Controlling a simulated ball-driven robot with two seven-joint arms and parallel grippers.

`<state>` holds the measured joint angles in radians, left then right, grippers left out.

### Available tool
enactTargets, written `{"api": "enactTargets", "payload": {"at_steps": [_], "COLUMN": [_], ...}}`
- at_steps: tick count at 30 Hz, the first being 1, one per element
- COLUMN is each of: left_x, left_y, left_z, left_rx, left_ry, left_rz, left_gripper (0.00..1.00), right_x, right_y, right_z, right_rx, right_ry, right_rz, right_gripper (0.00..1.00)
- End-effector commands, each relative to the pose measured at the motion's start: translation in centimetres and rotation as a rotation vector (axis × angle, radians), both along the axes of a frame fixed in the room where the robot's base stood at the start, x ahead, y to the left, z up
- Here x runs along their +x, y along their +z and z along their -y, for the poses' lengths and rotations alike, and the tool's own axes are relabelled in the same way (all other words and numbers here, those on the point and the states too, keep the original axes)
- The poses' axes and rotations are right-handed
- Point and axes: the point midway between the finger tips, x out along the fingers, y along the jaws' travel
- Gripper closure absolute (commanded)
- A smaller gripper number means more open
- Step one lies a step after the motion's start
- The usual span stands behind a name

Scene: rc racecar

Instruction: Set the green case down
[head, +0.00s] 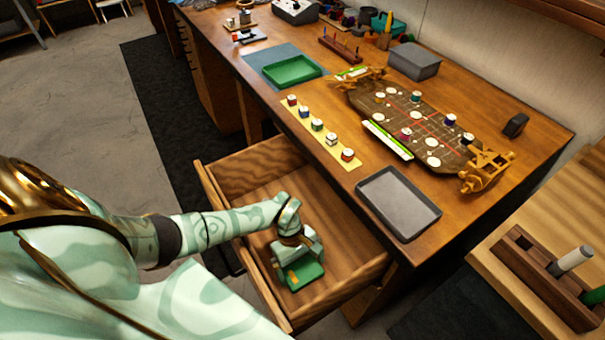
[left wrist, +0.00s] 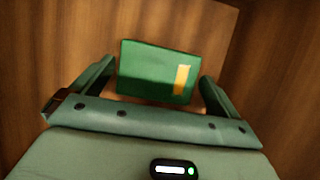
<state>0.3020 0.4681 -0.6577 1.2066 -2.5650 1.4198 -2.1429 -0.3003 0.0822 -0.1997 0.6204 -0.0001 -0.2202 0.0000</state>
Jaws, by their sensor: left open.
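The green case (head: 303,275) lies in the open wooden drawer (head: 345,232), near its front. It also shows in the left wrist view (left wrist: 150,72) as a green box with a yellow mark on its right side. My left gripper (head: 299,262) is over the case inside the drawer. In the left wrist view, the open fingers of my left gripper (left wrist: 158,90) stand on either side of the case. Gaps show between the fingers and the case. The case's underside is hidden. My right gripper is not in view.
The drawer's front wall (head: 240,240) and side walls surround the left gripper. A wooden rack (head: 545,285) stands at right.

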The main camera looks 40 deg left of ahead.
Motion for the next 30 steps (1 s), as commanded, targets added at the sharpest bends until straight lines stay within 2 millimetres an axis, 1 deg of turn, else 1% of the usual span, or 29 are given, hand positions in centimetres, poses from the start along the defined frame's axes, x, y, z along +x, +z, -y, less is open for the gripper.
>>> {"api": "enactTargets", "payload": {"at_steps": [1,6,9,12,17,28,30], "left_x": [0.2,0.9,1.2,1.4,1.5,1.5,1.5], "left_y": [1.5,5.3,7.2,8.4,9.4,9.4,9.6], "left_z": [-0.5,-2.0,-2.7,-3.2,-3.6,-3.6,-3.5], "left_rx": [0.003,0.003,0.003,0.001,0.000,-0.001,-0.002], "left_ry": [-0.001,-0.001,-0.001,0.000,0.001,0.001,0.001], "left_rz": [0.004,0.004,0.003,0.002,-0.002,-0.002,-0.001], "left_gripper": [0.00,0.00,0.00,0.00,0.00,0.00,0.00], "right_x": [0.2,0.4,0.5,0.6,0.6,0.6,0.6], "right_y": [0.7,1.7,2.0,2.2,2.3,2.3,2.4], "right_z": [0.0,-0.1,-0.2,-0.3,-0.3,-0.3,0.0], "right_rx": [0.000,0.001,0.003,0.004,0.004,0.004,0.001], "right_ry": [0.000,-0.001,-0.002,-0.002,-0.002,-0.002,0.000], "right_rz": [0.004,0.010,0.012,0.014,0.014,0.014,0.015], "right_gripper": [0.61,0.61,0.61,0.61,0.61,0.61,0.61]}}
